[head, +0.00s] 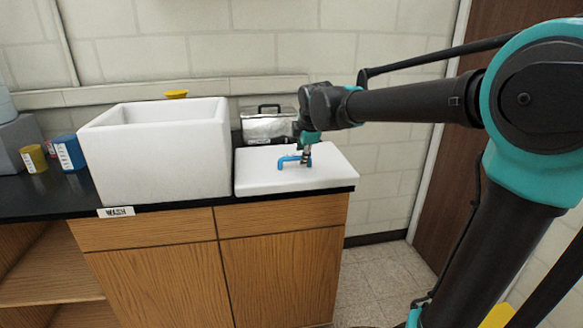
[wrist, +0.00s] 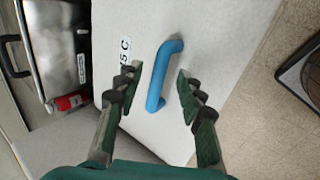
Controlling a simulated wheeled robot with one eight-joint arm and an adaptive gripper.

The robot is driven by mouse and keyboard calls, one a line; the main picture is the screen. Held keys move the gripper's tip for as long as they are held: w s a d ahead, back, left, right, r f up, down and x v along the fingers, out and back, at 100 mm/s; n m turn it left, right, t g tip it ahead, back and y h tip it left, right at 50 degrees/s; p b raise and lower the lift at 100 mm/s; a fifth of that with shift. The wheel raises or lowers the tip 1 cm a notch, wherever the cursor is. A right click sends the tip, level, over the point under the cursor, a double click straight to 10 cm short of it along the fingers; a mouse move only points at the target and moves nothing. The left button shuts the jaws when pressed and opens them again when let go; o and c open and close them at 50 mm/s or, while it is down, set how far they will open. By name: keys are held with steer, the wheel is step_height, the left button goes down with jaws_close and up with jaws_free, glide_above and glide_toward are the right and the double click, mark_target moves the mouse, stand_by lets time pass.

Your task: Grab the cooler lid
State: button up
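The cooler lid (head: 325,177) is a flat white slab with a blue handle (head: 287,160). It lies on the black counter to the right of the open white cooler box (head: 160,155). My gripper (head: 306,157) is over the lid at the handle. In the wrist view the lid (wrist: 215,40) fills the middle, and the blue handle (wrist: 158,80) stands between the two spread fingers of my gripper (wrist: 160,85). A gap shows on both sides of the handle, so the fingers look open. The cooler box's inside bottom is hidden.
A metal case (head: 268,125) with a black handle stands behind the lid. A red cylinder (wrist: 68,102) shows beside it in the wrist view. Blue (head: 68,152) and yellow (head: 34,158) containers stand left of the box. The counter (head: 40,209) ends just right of the lid.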

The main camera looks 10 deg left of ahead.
steer(key=shift+x, duration=1.2)
jaws_close()
